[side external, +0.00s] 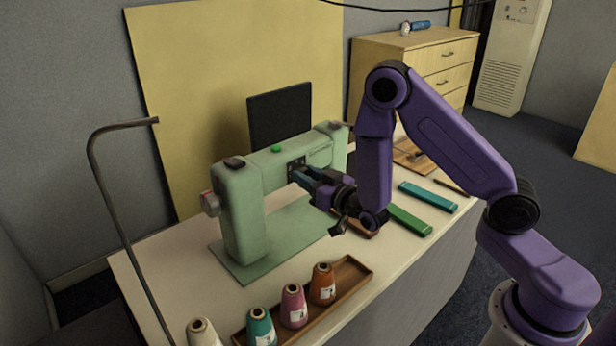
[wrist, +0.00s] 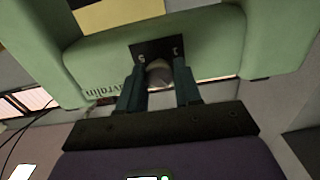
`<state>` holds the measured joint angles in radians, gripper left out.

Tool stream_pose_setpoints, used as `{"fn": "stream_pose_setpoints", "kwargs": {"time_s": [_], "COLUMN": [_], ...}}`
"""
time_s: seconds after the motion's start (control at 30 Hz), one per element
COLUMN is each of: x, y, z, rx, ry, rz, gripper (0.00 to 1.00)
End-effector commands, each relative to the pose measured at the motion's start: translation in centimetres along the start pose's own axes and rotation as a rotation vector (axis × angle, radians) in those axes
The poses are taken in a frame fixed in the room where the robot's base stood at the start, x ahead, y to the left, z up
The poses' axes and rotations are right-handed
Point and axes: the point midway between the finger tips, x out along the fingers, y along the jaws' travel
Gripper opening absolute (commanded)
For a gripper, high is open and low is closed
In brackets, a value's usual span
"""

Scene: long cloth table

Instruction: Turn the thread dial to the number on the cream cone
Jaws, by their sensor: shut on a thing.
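The pale green sewing machine (side external: 240,205) stands on the table, with a dark dial plate (side external: 297,162) on its front. The plate (wrist: 150,48) also shows in the wrist view, with small white digits that look like 5 and 3. My gripper (side external: 299,177) reaches the plate from the front. In the wrist view its two fingers (wrist: 160,84) are shut on the pale thread dial (wrist: 159,72), one on each side. The fingers partly hide the dial, and its pointer setting is unclear. The cream cone (side external: 203,333) stands at the front left; its number cannot be read.
A wooden tray (side external: 345,284) holds teal, pink and orange cones near the front edge. A bent metal rod (side external: 104,190) rises at the left. Green and teal flat cases (side external: 428,197) lie to the right of my gripper. A dark panel (side external: 280,115) stands behind the machine.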

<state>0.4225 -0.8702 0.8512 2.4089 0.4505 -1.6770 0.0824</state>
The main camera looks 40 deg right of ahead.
Motion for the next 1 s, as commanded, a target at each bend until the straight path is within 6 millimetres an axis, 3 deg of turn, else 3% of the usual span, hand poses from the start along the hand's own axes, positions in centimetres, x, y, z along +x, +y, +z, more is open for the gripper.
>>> {"fn": "stream_pose_setpoints", "kwargs": {"time_s": [1.0], "x": [-0.02], "y": [-0.03], "z": [-0.08], "rx": [0.966], "ry": [0.003], "rz": [-0.002], "gripper": [0.03]}}
